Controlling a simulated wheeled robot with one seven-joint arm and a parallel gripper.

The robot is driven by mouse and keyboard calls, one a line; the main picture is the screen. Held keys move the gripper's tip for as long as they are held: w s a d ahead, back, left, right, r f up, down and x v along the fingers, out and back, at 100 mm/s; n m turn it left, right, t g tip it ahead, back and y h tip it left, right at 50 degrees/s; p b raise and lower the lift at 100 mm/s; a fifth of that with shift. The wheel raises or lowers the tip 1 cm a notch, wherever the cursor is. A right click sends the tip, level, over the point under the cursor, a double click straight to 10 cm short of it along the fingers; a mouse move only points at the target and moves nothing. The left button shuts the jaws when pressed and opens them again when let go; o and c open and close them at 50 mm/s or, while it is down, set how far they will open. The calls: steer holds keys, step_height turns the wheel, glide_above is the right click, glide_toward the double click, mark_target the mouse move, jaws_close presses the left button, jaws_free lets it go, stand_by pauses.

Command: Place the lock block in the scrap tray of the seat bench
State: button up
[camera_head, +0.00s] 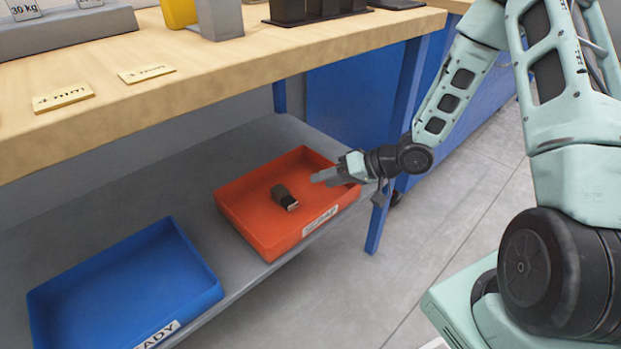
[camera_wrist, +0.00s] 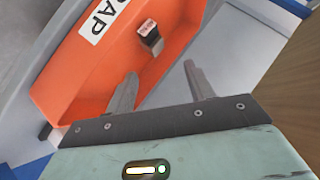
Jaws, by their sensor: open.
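The scrap tray (camera_head: 238,221) is orange and sits on the lower shelf under the bench top. Its label, partly readable as "RAP", shows in the wrist view, where the tray's orange floor (camera_wrist: 85,85) fills the left side. A small dark block with a pale labelled end, which looks like the lock block (camera_head: 283,196), lies on the floor of this tray. It also shows in the wrist view (camera_wrist: 154,44). My gripper (camera_head: 325,176) is at the tray's right side, apart from the block. In the wrist view its two fingers (camera_wrist: 157,82) are spread with nothing between them.
A blue tray (camera_head: 206,292) with a label ending in "ADY" sits left of the orange tray on the grey shelf (camera_head: 130,211). The wooden bench top (camera_head: 210,75) overhangs the shelf. A blue bench leg (camera_head: 385,195) stands close to my gripper.

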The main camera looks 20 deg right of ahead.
steer(key=s+a+r+n+g+h, duration=0.35)
steer(key=s+a+r+h, duration=0.2)
steer(key=a+r, duration=0.25)
steer(key=s+a+r+n+g+h, duration=0.1)
steer(key=s+a+r, duration=0.1)
steer(key=s, duration=0.5)
steer(key=s+a+r+n+g+h, duration=0.1)
steer(key=s+a+r, duration=0.1)
steer(key=s, duration=0.5)
steer(key=s+a+r+n+g+h, duration=0.1)
steer(key=s+a+r+n, duration=0.1)
steer(key=s, duration=0.5)
step_height(320, 180, up, 3)
steer(key=shift+s+a+f+g, duration=0.25)
steer(key=shift+a+g, duration=0.1)
steer(key=shift+a, duration=0.1)
step_height(320, 180, up, 32)
steer(key=p, duration=3.2)
